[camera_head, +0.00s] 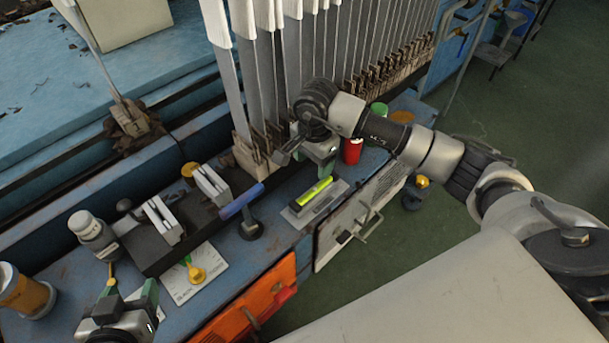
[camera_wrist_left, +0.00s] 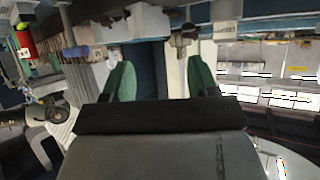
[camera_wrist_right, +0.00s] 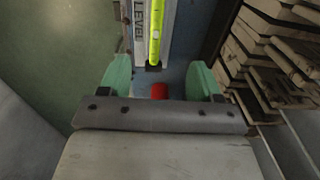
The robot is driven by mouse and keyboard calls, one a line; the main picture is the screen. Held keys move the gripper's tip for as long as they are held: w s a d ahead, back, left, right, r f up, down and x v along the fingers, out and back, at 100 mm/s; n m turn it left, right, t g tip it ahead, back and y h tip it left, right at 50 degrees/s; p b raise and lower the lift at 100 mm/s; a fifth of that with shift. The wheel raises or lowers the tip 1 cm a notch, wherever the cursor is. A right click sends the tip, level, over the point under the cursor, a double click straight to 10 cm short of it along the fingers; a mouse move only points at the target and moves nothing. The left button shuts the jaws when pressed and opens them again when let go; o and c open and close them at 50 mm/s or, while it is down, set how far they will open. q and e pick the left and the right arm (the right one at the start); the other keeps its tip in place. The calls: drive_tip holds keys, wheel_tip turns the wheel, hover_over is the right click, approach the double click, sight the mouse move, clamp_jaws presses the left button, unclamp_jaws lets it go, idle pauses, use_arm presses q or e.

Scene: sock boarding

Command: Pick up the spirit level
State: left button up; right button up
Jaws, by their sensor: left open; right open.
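The spirit level (camera_head: 314,192) is a yellow-green bar lying on a grey plate (camera_head: 303,216) on the blue bench. In the right wrist view the spirit level (camera_wrist_right: 155,32) lies beyond the fingertips, on a plate lettered "LEVEL". My right gripper (camera_head: 302,160) is over the bench near the spirit level's far end, apart from it. It also shows in the right wrist view (camera_wrist_right: 162,78), open and empty. My left gripper (camera_head: 130,292) is at the near left end of the bench, away from the spirit level. It shows open and empty in the left wrist view (camera_wrist_left: 161,78).
A red can (camera_head: 352,150) stands beyond the plate. A blue-handled tool (camera_head: 243,203) is left of it. A dark block with metal pieces (camera_head: 163,222), a yellow-knobbed item (camera_head: 195,273) and a bottle (camera_head: 93,233) sit further left. Tall sock boards (camera_head: 276,75) line the back.

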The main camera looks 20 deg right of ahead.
drive_tip(key=b, duration=0.1)
hover_over(315, 188)
drive_tip(key=f, duration=0.4)
drive_tip(key=shift+w+a+f, duration=0.1)
drive_tip(key=shift+w, duration=0.2)
drive_tip(key=shift+f, duration=0.8)
drive_tip(key=f, duration=0.1)
drive_tip(key=f+b, duration=0.1)
drive_tip(key=f, duration=0.1)
drive_tip(key=f+b, duration=0.1)
drive_tip(key=shift+s+f, duration=0.2)
drive_tip(key=shift+s, duration=0.15)
drive_tip(key=shift+f, duration=0.25)
drive_tip(key=c, duration=1.1)
use_arm(q)
wheel_tip(315, 188, up, 9)
drive_tip(key=w+d+t+h, duration=0.2)
drive_tip(key=t, duration=0.6)
drive_tip(key=shift+w+d+h, duration=0.15)
drive_tip(key=shift+w+h, duration=0.2)
drive_tip(key=shift+h, duration=0.05)
drive_tip(key=shift+r, duration=0.1)
use_arm(e)
drive_tip(key=shift+r, duration=0.2)
